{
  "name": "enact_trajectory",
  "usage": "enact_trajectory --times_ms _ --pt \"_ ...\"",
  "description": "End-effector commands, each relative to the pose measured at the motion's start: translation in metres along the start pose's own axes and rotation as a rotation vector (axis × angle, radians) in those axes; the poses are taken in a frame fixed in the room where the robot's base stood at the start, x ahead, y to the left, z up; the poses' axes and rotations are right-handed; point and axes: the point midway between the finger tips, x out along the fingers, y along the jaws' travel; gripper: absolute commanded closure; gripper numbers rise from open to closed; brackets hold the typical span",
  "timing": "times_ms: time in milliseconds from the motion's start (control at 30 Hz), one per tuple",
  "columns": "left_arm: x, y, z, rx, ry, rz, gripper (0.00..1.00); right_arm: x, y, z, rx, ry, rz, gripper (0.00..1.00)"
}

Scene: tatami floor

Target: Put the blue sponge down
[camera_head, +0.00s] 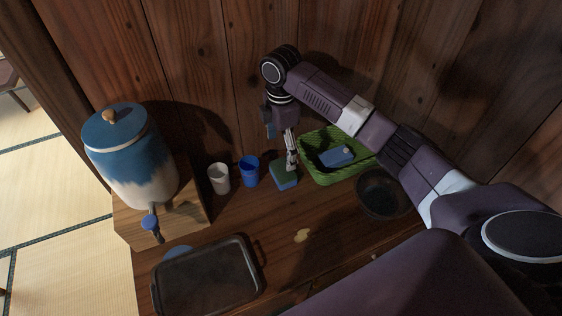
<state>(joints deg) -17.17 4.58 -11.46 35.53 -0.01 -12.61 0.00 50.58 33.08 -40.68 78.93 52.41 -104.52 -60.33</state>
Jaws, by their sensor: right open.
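A sponge with a green top and blue side (285,175) is on the wooden counter, left of the green basket. My right gripper (291,163) points down at it from above, with its fingertips at the sponge's top. The gripper is open, though its small fingers overlap the sponge and I cannot tell whether they touch it. Another blue block, like a sponge (336,156), lies inside the green basket (313,166). My left gripper does not show.
A white cup (219,179) and a blue cup (249,171) stand left of the sponge. A dark bowl (383,194) is right. A dark tray (207,281) lies in front; a blue-white dispenser (130,155) stands on a wooden box.

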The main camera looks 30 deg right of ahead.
Motion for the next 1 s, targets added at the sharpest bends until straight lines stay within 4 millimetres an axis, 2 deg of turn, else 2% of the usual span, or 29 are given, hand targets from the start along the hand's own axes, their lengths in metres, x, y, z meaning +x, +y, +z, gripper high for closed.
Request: enact_trajectory --times_ms 200,767,867,1000 --pt "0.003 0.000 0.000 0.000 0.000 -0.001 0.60 -0.022 0.001 0.000 0.001 0.001 0.001 0.15" --pt "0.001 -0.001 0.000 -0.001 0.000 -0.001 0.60 -0.025 0.000 0.000 0.001 0.001 -0.001 0.15" --pt "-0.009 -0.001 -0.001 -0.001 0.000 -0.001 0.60 -0.036 0.000 0.000 0.001 0.001 0.000 0.15" --pt "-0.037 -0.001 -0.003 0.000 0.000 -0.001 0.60 -0.064 0.000 0.000 0.001 0.001 0.000 0.15"
